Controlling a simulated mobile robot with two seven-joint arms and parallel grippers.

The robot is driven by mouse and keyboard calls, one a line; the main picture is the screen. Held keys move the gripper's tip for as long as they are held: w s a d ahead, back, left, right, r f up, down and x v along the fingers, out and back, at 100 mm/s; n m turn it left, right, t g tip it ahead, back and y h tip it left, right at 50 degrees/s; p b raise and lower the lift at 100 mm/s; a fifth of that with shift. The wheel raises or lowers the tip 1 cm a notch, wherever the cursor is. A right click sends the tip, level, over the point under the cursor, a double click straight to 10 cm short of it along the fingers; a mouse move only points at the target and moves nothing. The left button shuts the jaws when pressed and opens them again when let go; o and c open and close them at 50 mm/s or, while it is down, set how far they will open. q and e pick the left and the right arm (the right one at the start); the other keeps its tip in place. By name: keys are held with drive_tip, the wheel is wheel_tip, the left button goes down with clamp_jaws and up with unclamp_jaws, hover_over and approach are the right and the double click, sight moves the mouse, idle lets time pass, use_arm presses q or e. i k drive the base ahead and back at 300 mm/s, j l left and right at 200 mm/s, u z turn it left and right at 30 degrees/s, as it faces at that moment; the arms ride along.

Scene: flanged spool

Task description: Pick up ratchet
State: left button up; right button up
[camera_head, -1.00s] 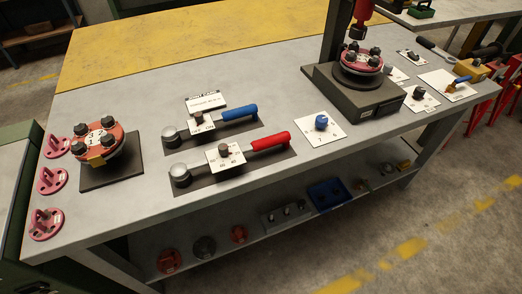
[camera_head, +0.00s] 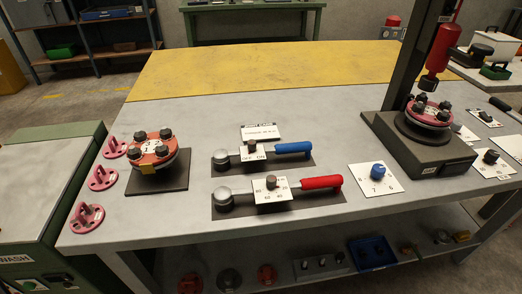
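Two long tools with round metal heads lie on dark mats on the grey workbench (camera_head: 330,112). One has a blue handle (camera_head: 294,148) and lies farther back. The other has a red handle (camera_head: 321,182) and lies nearer the front edge. Both heads are at the left and both handles point right. A white card with a dark knob sits over the middle of each. I cannot tell from the picture which one is the ratchet. Neither of my grippers shows in the head view.
A red flanged spool (camera_head: 155,147) stands on a dark plate at the left, beside several pink brackets (camera_head: 102,178). A dark press base (camera_head: 440,160) holds another red flange at the right. A white card with a blue knob (camera_head: 377,170) lies between. The yellow back strip (camera_head: 270,68) is clear.

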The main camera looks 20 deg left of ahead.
sight(221, 158)
drive_tip(key=i+l+u, duration=0.15)
drive_tip(key=l, duration=0.25)
drive_tip(key=i+l+u, duration=0.15)
drive_tip(key=l, duration=0.2)
drive_tip(key=l+u, duration=0.15)
drive_tip(key=l, duration=0.25)
drive_tip(key=i+l+u, duration=0.15)
drive_tip(key=l, duration=0.3)
